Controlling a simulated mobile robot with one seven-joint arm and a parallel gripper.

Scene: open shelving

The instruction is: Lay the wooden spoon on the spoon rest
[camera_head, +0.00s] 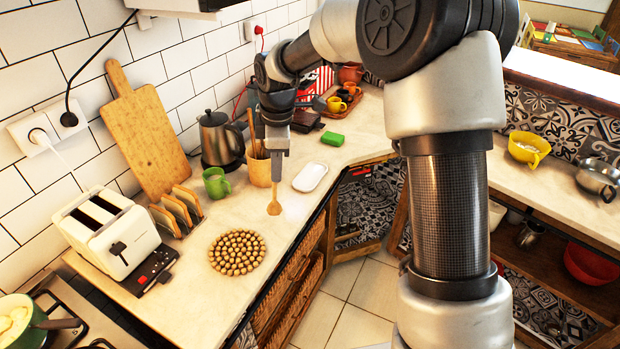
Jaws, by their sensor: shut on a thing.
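The wooden spoon (275,190) hangs nearly upright below my gripper (276,153), bowl end down. My gripper is shut on its upper part. The bowl is above or at the counter surface; I cannot tell whether it touches. The spoon rest (310,177), a white oblong dish with rounded ends, lies on the counter just right of the spoon. It looks empty. Part of the spoon's handle is hidden by my gripper.
A wooden utensil pot (258,171) stands close left of my gripper, with a green mug (216,183) and kettle (220,140) beyond. A round beaded trivet (237,252) lies in front. A green sponge (332,139) lies behind the rest. The counter's front edge is close right.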

